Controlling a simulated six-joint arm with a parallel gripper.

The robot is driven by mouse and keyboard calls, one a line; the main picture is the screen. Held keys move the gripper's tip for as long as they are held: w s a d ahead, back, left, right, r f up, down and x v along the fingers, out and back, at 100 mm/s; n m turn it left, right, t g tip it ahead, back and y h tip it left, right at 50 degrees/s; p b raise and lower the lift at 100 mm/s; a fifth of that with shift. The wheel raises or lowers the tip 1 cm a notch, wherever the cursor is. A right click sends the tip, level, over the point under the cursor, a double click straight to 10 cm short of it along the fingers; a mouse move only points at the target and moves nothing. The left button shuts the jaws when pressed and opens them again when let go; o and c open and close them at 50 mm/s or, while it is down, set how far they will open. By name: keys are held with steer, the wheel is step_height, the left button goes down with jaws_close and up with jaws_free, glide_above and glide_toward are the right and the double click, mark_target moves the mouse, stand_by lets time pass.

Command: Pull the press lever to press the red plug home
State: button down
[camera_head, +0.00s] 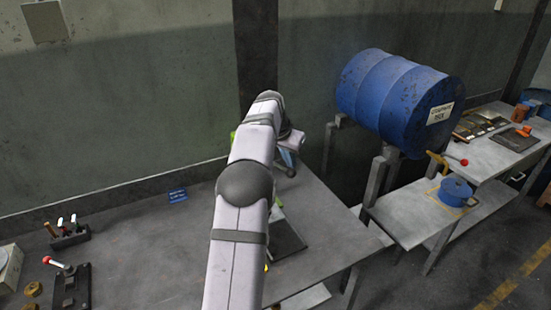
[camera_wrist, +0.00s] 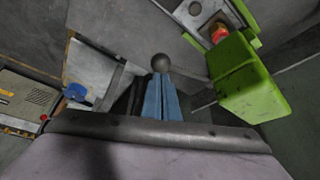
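In the wrist view, the blue fingers of my gripper (camera_wrist: 162,80) stand close side by side. A dark ball knob (camera_wrist: 161,62), which looks like the press lever's end, is at their tips. Whether the fingers grip it or only meet it, I cannot tell. The green press body (camera_wrist: 246,82) is to the right of the fingers. The red plug (camera_wrist: 219,34) sits in a light metal plate (camera_wrist: 196,14) just above the green body. In the head view, my gripper (camera_head: 287,163) points down over the table, and my arm hides most of the press.
The grey table (camera_head: 330,230) ends to the right of the press. Beyond it, a blue drum (camera_head: 395,95) lies on a stand above a bench with a blue pot (camera_head: 455,191). At left stand a tool rack (camera_head: 68,236) and a red-knobbed lever device (camera_head: 70,284).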

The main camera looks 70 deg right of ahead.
steer(key=shift+f, duration=0.15)
steer(key=shift+s+a+f+b, duration=0.15)
steer(key=shift+a+f+b, duration=0.1)
steer(key=shift+f+b, duration=0.65)
steer(key=shift+r, duration=0.15)
steer(key=shift+d+r, duration=0.1)
steer(key=r+p, duration=0.1)
steer(key=p, duration=0.1)
steer(key=r+p, duration=0.1)
steer(key=p, duration=0.1)
steer(key=shift+w+d+r, duration=0.2)
steer(key=shift+w+r, duration=0.05)
steer(key=shift+r, duration=0.15)
steer(key=shift+w+d+r+p, duration=0.15)
steer(key=shift+r+p, duration=0.25)
steer(key=shift+p, duration=0.25)
steer(key=shift+w+d+r+p, duration=0.1)
steer(key=shift+r+p, duration=0.25)
steer(key=shift+p, duration=0.25)
steer(key=shift+w+d+r+p, duration=0.25)
steer(key=shift+r+p, duration=0.25)
steer(key=shift+p, duration=0.55)
